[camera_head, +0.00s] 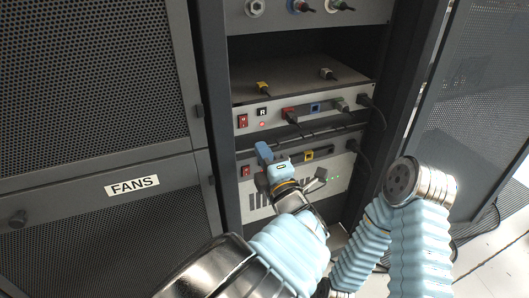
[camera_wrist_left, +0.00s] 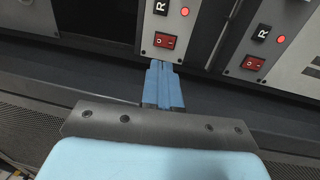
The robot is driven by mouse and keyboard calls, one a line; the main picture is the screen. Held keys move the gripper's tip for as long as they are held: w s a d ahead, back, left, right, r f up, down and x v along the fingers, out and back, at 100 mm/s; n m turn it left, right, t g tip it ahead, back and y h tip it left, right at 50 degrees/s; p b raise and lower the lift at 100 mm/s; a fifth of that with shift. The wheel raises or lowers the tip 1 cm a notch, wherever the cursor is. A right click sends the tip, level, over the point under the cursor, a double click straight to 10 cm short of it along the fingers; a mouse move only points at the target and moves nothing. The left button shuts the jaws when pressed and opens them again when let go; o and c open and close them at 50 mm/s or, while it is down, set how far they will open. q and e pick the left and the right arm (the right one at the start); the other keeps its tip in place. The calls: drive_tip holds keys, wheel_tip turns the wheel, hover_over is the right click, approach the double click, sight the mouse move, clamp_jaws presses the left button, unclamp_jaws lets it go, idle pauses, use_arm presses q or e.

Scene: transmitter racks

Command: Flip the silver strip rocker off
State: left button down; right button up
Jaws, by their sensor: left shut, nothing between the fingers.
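Two silver strip panels sit one above the other in the open rack, each with a red rocker at its left end. The upper strip (camera_head: 283,118) has its red rocker (camera_head: 242,121) beside an R label and a lit red light; this rocker also shows in the left wrist view (camera_wrist_left: 165,41). The lower strip's rocker (camera_head: 245,171) shows in the wrist view too (camera_wrist_left: 252,63). My left gripper (camera_head: 264,152) is shut and empty, its blue fingertips (camera_wrist_left: 164,68) just short of the upper rocker. I cannot tell whether they touch the panel. My right gripper is out of view.
Black cables (camera_head: 374,111) hang at the strips' right ends. Small plugs (camera_head: 263,86) stand on the shelf above. A perforated cabinet marked FANS (camera_head: 132,186) is at left, and a mesh door (camera_head: 465,105) stands at right.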

sight(245, 119)
use_arm(q)
drive_tip(key=p+x, duration=0.1)
drive_tip(key=x, duration=0.9)
drive_tip(key=shift+w, duration=0.15)
drive_tip(key=shift+p, duration=0.3)
